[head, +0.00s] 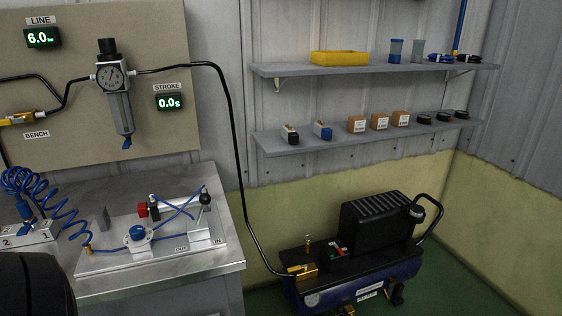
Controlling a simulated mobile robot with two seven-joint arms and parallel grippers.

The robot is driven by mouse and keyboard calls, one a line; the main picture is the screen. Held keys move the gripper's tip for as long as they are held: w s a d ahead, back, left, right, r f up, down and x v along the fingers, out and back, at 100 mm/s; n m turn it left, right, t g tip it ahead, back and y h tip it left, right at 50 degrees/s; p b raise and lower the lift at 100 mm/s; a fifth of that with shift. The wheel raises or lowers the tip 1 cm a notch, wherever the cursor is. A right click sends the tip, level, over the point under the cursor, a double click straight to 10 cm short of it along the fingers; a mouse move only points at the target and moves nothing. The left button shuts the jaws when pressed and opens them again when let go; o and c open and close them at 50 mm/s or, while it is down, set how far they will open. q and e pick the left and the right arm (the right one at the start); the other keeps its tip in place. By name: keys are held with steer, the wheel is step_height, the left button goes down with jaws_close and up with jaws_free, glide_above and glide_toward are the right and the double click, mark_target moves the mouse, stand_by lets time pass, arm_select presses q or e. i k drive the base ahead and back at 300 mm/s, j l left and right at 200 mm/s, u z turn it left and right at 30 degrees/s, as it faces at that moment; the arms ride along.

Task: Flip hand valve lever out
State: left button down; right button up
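On the metal bench at the lower left lies a plate (115,263) carrying small pneumatic parts. At its right end a pale block (200,232) stands near the labels OUT and IN. A lever with a black ball knob (204,198) rises roughly upright from it; I take this as the hand valve lever. Its exact tilt is too small to tell. Neither gripper is in view, and nothing touches the lever. A dark rounded shape at the lower left corner may be part of my arm.
Blue tubing, a red-knobbed part (143,210) and a round blue-topped part (138,233) crowd the plate. A coiled blue hose (22,181) is at left. A gauge regulator (115,90) hangs on the panel behind. A compressor (350,265) stands on the floor to the right.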

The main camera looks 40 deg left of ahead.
mark_target(205, 198)
steer(key=i+l+u, duration=0.25)
steer(key=u, duration=0.2)
steer(key=i+l+u, duration=0.2)
steer(key=l+u, duration=0.25)
steer(key=i+l+u, duration=0.1)
steer(key=l+u, duration=0.15)
steer(key=i+l+u, duration=0.2)
steer(key=l, duration=0.15)
steer(key=l+u, duration=0.25)
steer(key=k+l, duration=0.05)
